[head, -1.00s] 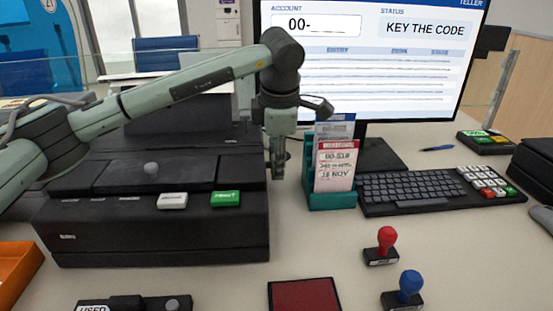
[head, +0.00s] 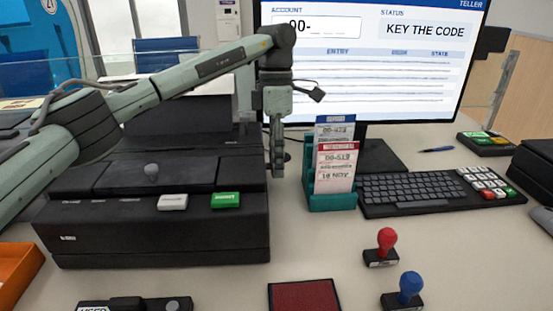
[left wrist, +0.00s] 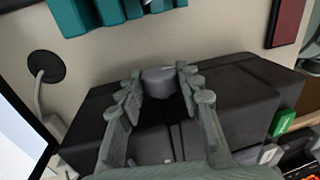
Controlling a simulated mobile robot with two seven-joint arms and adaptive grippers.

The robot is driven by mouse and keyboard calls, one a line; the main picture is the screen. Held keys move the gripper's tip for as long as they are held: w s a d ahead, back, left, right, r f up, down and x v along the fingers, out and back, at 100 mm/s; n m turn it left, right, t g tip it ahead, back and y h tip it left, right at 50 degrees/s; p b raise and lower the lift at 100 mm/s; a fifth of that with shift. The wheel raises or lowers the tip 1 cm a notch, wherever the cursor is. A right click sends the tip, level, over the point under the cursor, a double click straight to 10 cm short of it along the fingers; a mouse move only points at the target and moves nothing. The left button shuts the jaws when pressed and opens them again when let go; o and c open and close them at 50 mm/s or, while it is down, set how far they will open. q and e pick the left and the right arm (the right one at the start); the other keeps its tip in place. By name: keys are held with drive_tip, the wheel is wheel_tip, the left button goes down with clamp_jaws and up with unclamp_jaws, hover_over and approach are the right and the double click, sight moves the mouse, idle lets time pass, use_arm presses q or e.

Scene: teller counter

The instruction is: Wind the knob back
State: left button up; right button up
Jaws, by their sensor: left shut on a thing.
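The knob (left wrist: 158,78) is a dark grey round cap on the side of the black slip machine (head: 160,235). In the left wrist view it sits between the two fingertips. My left gripper (head: 277,165) points down at the right-hand end of the machine in the head view, and its fingers are shut on the knob; it also shows in the left wrist view (left wrist: 160,84). The fingers hide most of the knob in the head view. My right gripper is in neither view.
A teal card holder (head: 331,200) stands close to the right of my left gripper. The keyboard (head: 410,188) and monitor (head: 400,75) are beyond it. A red stamp (head: 386,243), a blue stamp (head: 409,287) and a dark red pad (head: 304,296) lie in front.

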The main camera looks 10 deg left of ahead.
use_arm(q)
drive_tip(key=shift+w+g, duration=0.15)
drive_tip(key=shift+g, duration=0.75)
drive_tip(key=o, duration=1.2)
drive_tip(key=shift+c, duration=0.2)
wheel_tip(320, 180, up, 10)
drive_tip(key=shift+r, duration=0.1)
